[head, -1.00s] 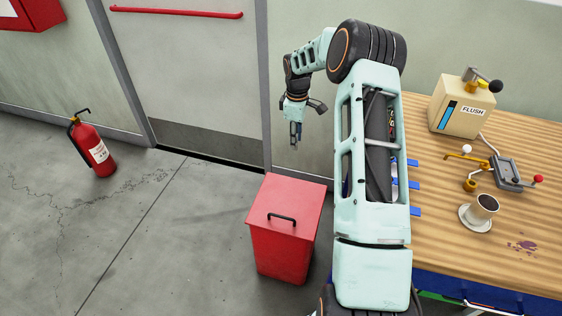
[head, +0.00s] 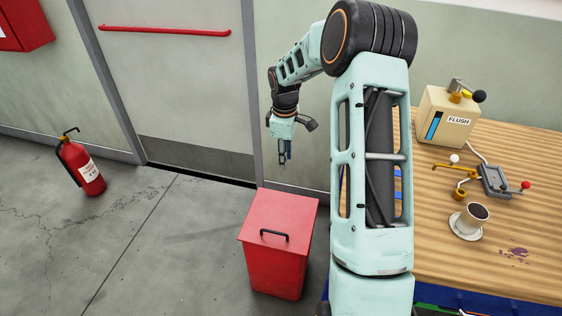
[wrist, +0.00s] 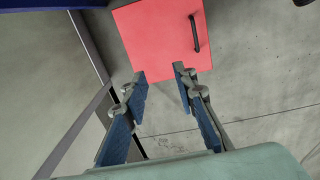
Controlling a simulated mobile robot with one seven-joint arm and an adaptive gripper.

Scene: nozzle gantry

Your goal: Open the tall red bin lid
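The tall red bin (head: 277,265) stands on the floor left of the workbench. Its flat red lid (head: 280,220) lies shut on top, with a black bar handle (head: 273,236) near its front edge. The lid also shows in the wrist view (wrist: 160,35), with the handle (wrist: 195,34) at its right side. My gripper (head: 285,158) hangs above and behind the bin, clear of the lid. In the wrist view my gripper (wrist: 160,82) is open, with a gap between its blue-padded fingers and nothing held.
A wooden workbench (head: 445,245) at right carries a FLUSH box (head: 446,115), a lever fixture (head: 493,181) and a cup (head: 474,219) on a saucer. A door (head: 185,75) stands behind. A fire extinguisher (head: 83,168) stands at left. Floor left of the bin is clear.

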